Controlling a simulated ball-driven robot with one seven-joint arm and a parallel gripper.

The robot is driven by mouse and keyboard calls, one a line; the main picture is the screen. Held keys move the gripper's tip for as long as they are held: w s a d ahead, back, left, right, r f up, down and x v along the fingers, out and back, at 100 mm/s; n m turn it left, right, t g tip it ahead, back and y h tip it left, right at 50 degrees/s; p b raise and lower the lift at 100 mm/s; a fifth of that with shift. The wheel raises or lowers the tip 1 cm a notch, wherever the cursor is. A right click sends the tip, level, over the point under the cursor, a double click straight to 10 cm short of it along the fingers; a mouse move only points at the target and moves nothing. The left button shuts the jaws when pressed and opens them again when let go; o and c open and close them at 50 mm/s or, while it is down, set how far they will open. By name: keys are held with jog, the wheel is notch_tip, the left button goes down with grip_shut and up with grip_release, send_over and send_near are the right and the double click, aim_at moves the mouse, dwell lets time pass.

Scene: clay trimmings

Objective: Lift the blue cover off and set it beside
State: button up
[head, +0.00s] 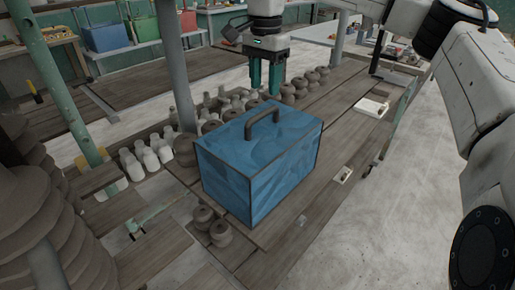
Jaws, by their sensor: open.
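The blue cover (275,165) is a box shape with dark edges and a dark arched handle (262,118) on top. It stands upright on the wooden table (325,185). Whatever is under it is hidden. My gripper (265,92) points down with two teal fingers apart and nothing between them. In the head view it appears just above the handle and behind it, apart from the cover. The exact depth gap is hard to tell.
White bottle shapes (150,160) and brown clay pieces (300,85) crowd the table behind and left of the cover. Small brown pots (220,233) stand at its front left. A white item (371,107) lies at the back right. Bare planks lie right of the cover.

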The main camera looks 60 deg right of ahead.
aim_at(263, 113)
notch_tip(263, 113, down, 4)
jog(key=shift+r, duration=0.25)
jog(key=shift+a+f+p, duration=0.15)
jog(key=shift+f+p, duration=0.05)
jog(key=shift+f, duration=1.15)
jog(key=shift+a+f+p, duration=0.15)
jog(key=shift+f+p, duration=0.05)
jog(key=shift+f, duration=1.1)
jog(key=shift+c, duration=0.3)
grip_shut()
